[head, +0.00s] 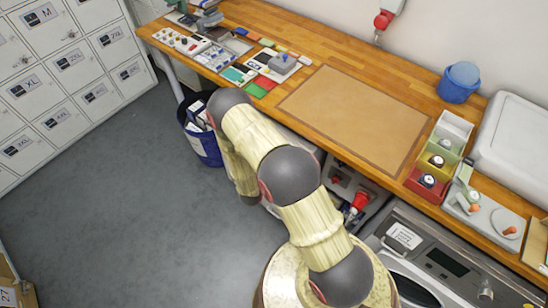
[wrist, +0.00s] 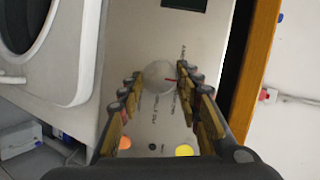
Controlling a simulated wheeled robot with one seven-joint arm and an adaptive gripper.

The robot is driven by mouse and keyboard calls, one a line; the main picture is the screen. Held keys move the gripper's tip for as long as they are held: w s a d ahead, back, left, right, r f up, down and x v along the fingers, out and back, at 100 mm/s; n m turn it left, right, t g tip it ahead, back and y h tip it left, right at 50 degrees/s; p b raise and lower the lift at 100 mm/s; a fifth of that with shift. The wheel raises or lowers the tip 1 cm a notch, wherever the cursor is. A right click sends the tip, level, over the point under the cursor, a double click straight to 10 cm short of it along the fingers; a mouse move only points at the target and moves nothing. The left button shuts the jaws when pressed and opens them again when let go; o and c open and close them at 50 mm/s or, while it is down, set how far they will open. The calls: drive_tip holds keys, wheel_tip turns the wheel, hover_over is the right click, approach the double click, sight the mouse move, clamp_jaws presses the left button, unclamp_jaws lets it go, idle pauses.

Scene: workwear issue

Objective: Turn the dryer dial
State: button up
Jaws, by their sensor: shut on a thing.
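The fingers partly cover the lettering. In the head view my arm bends down at the bench's front edge, and its gripper and the dial are hidden there.
The wrist view shows a round dark door (wrist: 22,22) at left and an orange light (wrist: 124,143) and yellow light (wrist: 184,150) below. The head view shows a wooden bench (head: 290,22), a blue bin (head: 207,148), and a grey machine (head: 425,245). Open floor lies left.

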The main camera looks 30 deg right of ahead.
drive_tip(key=o, duration=1.2)
drive_tip(key=shift+c, duration=0.2)
drive_tip(key=v, duration=1.2)
